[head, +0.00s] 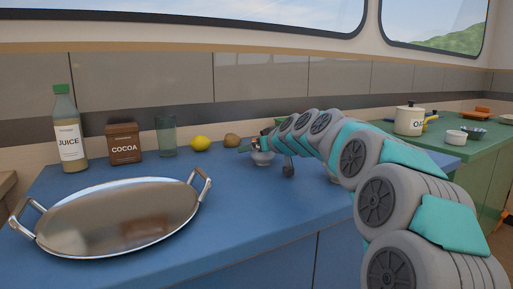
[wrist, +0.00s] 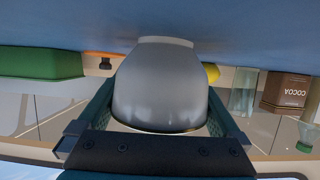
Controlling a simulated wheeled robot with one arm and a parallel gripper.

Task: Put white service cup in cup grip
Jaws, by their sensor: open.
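A pale grey-white cup (wrist: 160,85) fills the middle of the wrist view, which is upside down. Its foot is against the blue counter, so it appears to stand upright. My gripper (wrist: 163,90) is open, with one finger on each side of the cup; I cannot tell whether they touch it. In the head view the cup (head: 263,159) shows small at the end of my arm, below my gripper (head: 260,145), which partly hides it. Another small white cup (head: 456,137) stands on the green counter at right. I cannot make out a cup grip.
On the blue counter (head: 270,215) are a large metal pan (head: 115,222), a juice bottle (head: 68,135), a cocoa box (head: 123,143), a glass (head: 166,135), a lemon (head: 201,143) and a brown round item (head: 232,140). A white pot (head: 409,121) stands on the green counter.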

